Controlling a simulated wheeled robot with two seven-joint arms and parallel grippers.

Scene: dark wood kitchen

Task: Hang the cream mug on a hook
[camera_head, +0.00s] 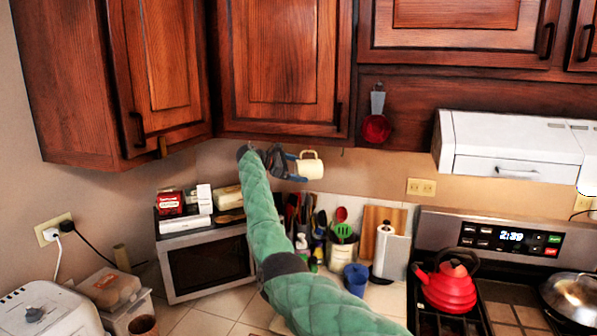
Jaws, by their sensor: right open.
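The cream mug (310,169) is just below the underside of the middle upper cabinet (278,60), lying on its side with its handle at the top. My right gripper (289,168), at the end of the green-sleeved arm, is open, with its dark blue fingers at the mug's left end. I cannot tell whether the fingers touch the mug. A small dark hook (343,152) shows under the cabinet's right edge, apart from the mug. Any hook above the mug's handle is too small to make out. My left gripper is not in view.
Below the arm are a microwave (188,271) and a crowd of utensils (343,232). A paper towel roll (384,250), blue cup (355,277) and red kettle (447,288) stand to the right. A red scoop (376,129) hangs right of the mug. The white range hood (515,150) juts out farther right.

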